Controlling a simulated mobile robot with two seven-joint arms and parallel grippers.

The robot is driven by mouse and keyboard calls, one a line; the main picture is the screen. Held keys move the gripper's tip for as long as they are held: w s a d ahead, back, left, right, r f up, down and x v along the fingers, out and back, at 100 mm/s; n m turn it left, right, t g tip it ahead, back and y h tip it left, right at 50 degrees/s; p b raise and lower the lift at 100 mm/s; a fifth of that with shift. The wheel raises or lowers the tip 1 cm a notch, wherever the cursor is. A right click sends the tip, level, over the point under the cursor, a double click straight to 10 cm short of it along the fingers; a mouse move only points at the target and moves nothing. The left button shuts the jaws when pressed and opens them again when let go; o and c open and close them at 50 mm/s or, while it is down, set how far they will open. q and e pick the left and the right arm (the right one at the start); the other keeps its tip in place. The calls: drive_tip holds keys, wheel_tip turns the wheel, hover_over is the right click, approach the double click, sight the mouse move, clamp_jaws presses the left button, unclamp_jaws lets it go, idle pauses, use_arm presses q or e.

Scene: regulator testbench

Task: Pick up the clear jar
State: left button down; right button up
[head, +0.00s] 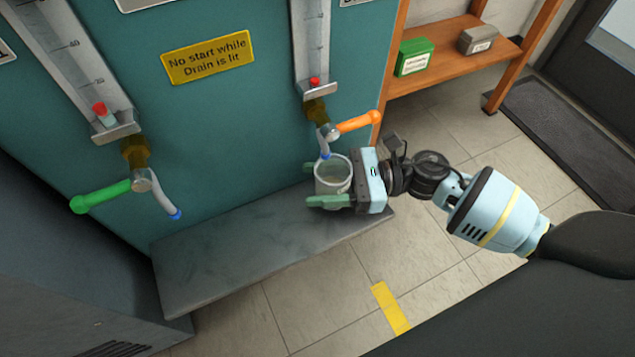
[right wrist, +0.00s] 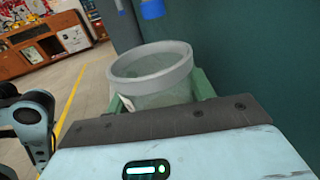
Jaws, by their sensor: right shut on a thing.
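The clear jar (head: 333,170) has a pale rim and stands upright at the right end of the grey ledge, under the spout of the tap with the orange handle. My right gripper (head: 326,194) is shut on it, with green fingers on either side of the jar. In the right wrist view the jar (right wrist: 152,78) shows between the green fingers (right wrist: 160,96), with a small white label on its side. Whether its base touches the ledge is hard to tell. My left gripper is not in view.
The orange-handled tap (head: 357,122) has its blue-tipped spout just above the jar. A green-handled tap (head: 100,196) is at the left. The grey ledge (head: 240,255) is otherwise bare. A wooden shelf (head: 450,62) with a green box (head: 414,57) and a grey box (head: 478,40) stands behind.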

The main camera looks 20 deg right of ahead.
drive_tip(key=p+v, duration=0.2)
drive_tip(key=v, duration=1.5)
drive_tip(key=shift+s+f, duration=0.1)
